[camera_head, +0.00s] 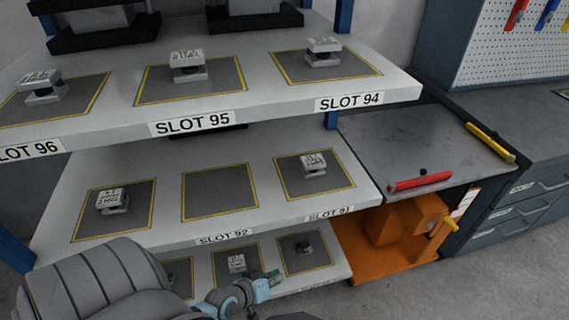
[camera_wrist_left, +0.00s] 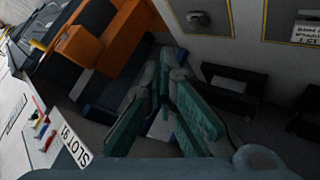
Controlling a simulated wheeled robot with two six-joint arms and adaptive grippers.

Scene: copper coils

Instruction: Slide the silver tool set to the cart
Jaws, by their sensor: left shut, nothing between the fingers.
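Several small silver-grey pieces with white written tops sit on the shelf slots; I cannot tell which is the silver tool set. On the middle shelf, one piece (camera_head: 313,163) sits in the right slot and another (camera_head: 112,200) in the left slot. The cart is probably the grey-topped unit (camera_head: 405,140) right of the shelves. My left gripper (camera_head: 270,280) is low in front of the bottom shelf, with teal fingers shut and empty. It also shows in the wrist view (camera_wrist_left: 168,80), touching no piece there. My right gripper does not show.
The middle slot (camera_head: 220,191) of the middle shelf is empty. The grey top carries a red bar (camera_head: 420,182) and a yellow bar (camera_head: 491,143). An orange block (camera_head: 405,220) stands under it. Drawers (camera_head: 535,200) stand at right. Floor is clear at lower right.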

